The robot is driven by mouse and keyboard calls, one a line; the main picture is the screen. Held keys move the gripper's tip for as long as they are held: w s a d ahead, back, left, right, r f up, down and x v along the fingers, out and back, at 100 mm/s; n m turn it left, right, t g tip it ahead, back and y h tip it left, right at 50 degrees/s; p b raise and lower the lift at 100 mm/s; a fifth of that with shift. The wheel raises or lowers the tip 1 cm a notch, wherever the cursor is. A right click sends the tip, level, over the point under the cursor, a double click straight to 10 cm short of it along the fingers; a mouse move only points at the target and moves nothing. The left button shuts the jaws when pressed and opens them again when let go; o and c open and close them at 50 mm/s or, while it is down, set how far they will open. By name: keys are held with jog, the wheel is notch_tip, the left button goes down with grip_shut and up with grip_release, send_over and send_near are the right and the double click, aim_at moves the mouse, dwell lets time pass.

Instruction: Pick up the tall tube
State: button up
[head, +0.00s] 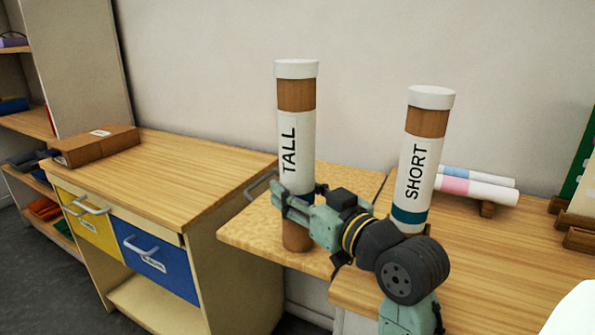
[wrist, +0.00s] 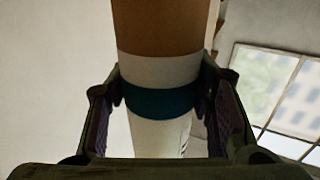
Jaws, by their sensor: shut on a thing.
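The tall tube (head: 297,140) is upright, brown with a white cap and a white label reading TALL. The short tube (head: 418,165), with a white cap, a SHORT label and a teal band, stands to the right behind my arm.
White, pink and blue rolls (head: 478,188) lie on a holder on the right table (head: 490,250). A cabinet (head: 190,165) with yellow and blue drawers stands to the left, with a brown box (head: 100,146) on top. A wall is close behind. Space above the tubes is clear.

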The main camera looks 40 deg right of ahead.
jog(key=c, duration=0.4)
jog(key=shift+o, duration=0.2)
jog(key=shift+r, duration=0.1)
